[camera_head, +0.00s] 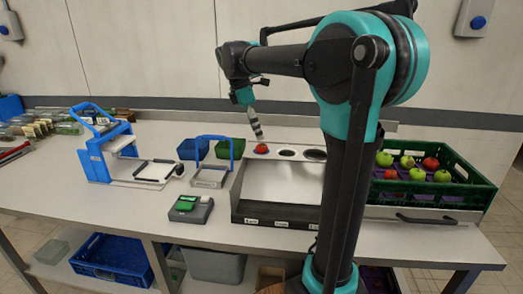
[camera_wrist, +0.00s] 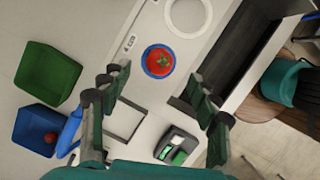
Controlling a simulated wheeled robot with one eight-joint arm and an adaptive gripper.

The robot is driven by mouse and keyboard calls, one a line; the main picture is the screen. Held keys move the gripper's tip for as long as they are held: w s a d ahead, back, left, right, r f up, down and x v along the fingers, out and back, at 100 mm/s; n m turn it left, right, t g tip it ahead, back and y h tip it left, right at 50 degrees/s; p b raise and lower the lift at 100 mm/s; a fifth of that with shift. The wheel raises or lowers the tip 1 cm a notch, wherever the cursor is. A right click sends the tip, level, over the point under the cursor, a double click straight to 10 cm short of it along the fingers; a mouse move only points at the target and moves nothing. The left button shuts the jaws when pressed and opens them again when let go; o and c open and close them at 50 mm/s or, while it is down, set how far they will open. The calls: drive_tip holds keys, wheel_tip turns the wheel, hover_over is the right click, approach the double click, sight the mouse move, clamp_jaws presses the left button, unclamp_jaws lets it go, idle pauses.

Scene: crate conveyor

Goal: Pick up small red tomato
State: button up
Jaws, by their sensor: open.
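A small red tomato (camera_wrist: 159,60) with a green stem sits in a blue-rimmed hole of a light panel. In the head view the tomato (camera_head: 261,149) is at the left end of the row of holes. My gripper (camera_wrist: 155,78) is open, its fingers spread left and right below the tomato in the wrist picture. In the head view my gripper (camera_head: 256,128) hangs just above the tomato, apart from it as far as I can see. Nothing is between the fingers.
A green bin (camera_wrist: 48,76) and a blue bin (camera_wrist: 19,132) stand beside the panel; the blue one holds a reddish round item (camera_wrist: 50,137). A scale (camera_head: 190,209) and a blue-handled frame (camera_head: 211,176) stand nearby. A green crate (camera_head: 478,193) with red and green fruit is right.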

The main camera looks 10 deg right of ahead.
sight(261, 145)
drive_tip(key=shift+x, duration=2.95)
drive_tip(key=shift+a, duration=0.1)
drive_tip(key=c, duration=1.2)
drive_tip(key=shift+c, duration=0.2)
